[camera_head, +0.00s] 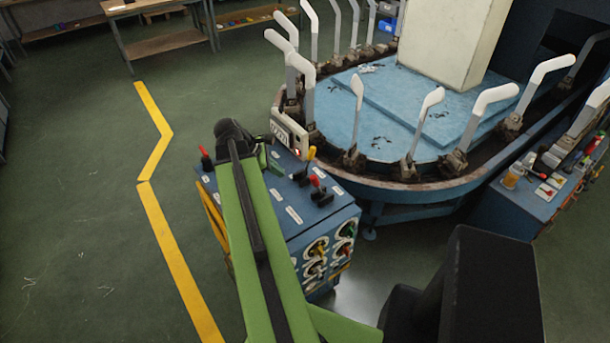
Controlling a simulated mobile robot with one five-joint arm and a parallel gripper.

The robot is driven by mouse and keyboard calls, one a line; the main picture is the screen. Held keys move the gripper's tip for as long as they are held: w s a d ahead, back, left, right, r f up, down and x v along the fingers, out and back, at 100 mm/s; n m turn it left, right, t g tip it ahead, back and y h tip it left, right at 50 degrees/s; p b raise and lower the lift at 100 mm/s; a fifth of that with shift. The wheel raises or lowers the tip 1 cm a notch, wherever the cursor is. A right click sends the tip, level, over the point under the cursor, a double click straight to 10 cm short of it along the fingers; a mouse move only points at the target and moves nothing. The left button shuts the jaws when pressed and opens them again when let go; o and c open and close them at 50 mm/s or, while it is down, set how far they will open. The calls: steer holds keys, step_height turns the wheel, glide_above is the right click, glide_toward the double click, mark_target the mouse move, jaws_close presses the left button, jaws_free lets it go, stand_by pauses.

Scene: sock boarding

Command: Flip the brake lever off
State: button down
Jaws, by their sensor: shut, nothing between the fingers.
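The blue control box (335,212) stands at the front of the round machine, with several small levers on its top. A red-tipped lever (205,158) stands at its left end. A yellow-tipped lever (311,153) and a red-tipped lever with a black base (318,187) stand near its right end. The labels are too small to read, so I cannot tell which one is the brake lever. My green arm reaches up across the box and covers the middle of its top. I cannot make out my gripper's fingers; they are hidden behind the arm or out of the picture.
The round blue machine (355,105) carries several white sock forms around its rim. A display (288,134) sits at the back of the box. A table (163,43) is at back left. The floor at left is clear.

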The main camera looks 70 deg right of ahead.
steer(key=shift+f, duration=0.15)
steer(key=b, duration=0.7)
glide_toward(318, 187)
steer(key=f, duration=0.2)
steer(key=d+f, duration=0.1)
steer(key=f, duration=0.1)
steer(key=shift+w+d, duration=0.15)
steer(key=shift+w, duration=0.05)
